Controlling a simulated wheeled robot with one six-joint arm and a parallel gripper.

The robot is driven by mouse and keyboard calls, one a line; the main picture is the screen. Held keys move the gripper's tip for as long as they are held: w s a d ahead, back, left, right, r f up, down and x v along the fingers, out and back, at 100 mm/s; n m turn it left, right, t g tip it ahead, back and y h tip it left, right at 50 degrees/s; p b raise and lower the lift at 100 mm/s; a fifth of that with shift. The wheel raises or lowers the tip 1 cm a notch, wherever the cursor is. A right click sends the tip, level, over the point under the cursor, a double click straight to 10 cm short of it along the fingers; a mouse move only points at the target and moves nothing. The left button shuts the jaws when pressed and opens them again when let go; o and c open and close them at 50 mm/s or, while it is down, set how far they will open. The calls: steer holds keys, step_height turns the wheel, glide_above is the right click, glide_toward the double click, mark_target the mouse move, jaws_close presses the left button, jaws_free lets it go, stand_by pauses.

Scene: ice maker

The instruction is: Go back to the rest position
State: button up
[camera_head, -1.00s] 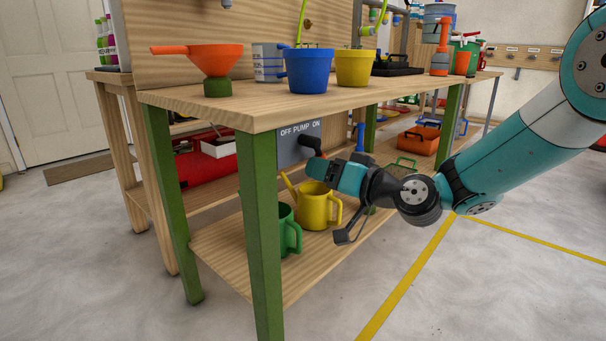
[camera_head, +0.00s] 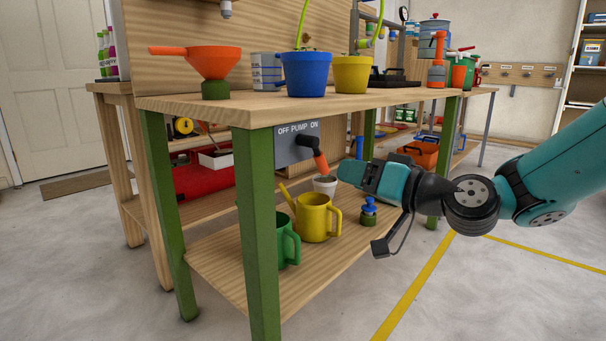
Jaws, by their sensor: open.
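My gripper (camera_head: 350,172) is in front of the bench, just right of the pump lever (camera_head: 320,161). It points left and looks empty; its finger gap is hard to see from this side. The lever has a black hub and an orange-red handle that slants down and to the right, below the ON side of the grey pump panel (camera_head: 289,152). A small gap shows between the handle and my gripper.
The wooden bench (camera_head: 190,103) carries an orange funnel (camera_head: 212,62), a blue pot (camera_head: 306,74) and a yellow pot (camera_head: 352,75). The lower shelf holds a yellow watering can (camera_head: 314,217) and a green one (camera_head: 284,240). Open floor lies right.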

steer(key=s+a+r+n+g+h+p, duration=0.1)
steer(key=s+r+g+p, duration=0.1)
steer(key=s+p, duration=0.15)
steer(key=s+a+r+n+g+p, duration=0.1)
steer(key=s+r+n+g+p, duration=0.1)
steer(key=s, duration=0.2)
steer(key=s+d+r+g+h+p, duration=0.1)
steer(key=s+d+g+h+p, duration=0.4)
steer(key=s, duration=0.6)
steer(key=s+d+r+g+h+p, duration=0.2)
steer(key=s+d+h+p, duration=0.4)
steer(key=s, duration=0.5)
step_height(320, 180, up, 36)
steer(key=y+p, duration=0.2)
steer(key=p, duration=3.3)
steer(key=shift+w, duration=0.25)
